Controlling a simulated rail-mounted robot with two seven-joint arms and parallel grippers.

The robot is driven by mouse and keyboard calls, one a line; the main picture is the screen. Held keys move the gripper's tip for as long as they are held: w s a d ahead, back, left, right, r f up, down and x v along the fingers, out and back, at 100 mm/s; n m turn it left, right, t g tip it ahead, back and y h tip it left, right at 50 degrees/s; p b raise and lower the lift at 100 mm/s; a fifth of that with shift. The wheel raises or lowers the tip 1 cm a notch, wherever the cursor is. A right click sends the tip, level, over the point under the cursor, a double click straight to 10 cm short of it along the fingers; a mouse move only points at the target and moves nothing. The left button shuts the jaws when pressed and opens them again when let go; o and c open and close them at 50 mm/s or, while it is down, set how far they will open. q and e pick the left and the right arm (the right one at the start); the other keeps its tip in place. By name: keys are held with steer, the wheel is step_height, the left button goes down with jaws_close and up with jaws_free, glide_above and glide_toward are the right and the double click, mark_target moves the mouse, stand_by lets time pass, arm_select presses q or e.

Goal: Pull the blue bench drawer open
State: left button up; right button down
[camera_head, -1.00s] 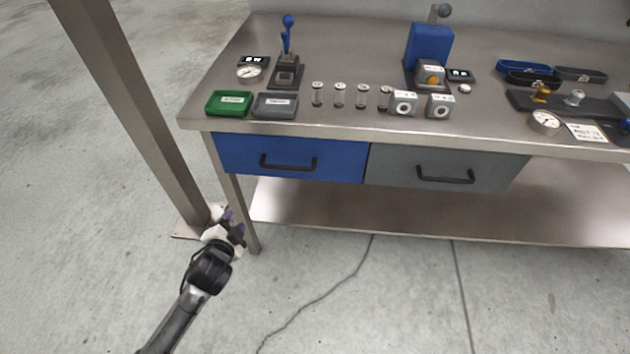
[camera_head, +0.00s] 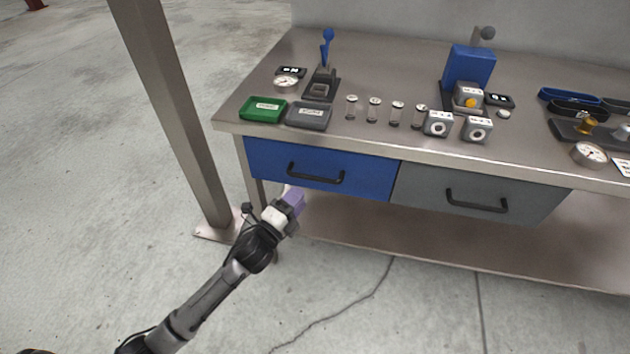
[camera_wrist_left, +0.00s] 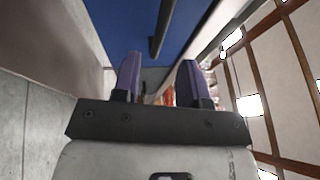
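The blue bench drawer (camera_head: 270,165) sits under the left part of the bench top, its front looking level with the grey drawer beside it. Its black bar handle (camera_head: 316,178) runs across the front. My left gripper (camera_head: 294,196) is just below and in front of the handle's left end, not touching it as far as I can see. In the left wrist view the two purple fingers stand apart with an empty gap (camera_wrist_left: 159,78). The handle (camera_wrist_left: 161,30) shows beyond that gap, against the blue drawer front (camera_wrist_left: 125,22). My right gripper is not in view.
The grey drawer (camera_head: 425,188) is to the right of the blue one. A steel post (camera_head: 170,110) stands left of the bench, close to my left arm. A lower shelf (camera_head: 400,235) runs beneath. Green (camera_head: 263,112) and grey (camera_head: 309,118) trays lie near the bench's front edge.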

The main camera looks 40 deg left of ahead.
mark_target(315, 178)
arm_select(q)
steer(key=w, duration=0.2)
steer(key=w+r+b, duration=0.1)
steer(key=w, duration=0.2)
steer(key=w+b, duration=0.1)
steer(key=w, duration=0.2)
steer(key=shift+a+r, duration=0.15)
steer(key=shift+a, duration=0.05)
steer(key=shift+s, duration=0.1)
steer(key=shift+c, duration=0.5)
jaws_close()
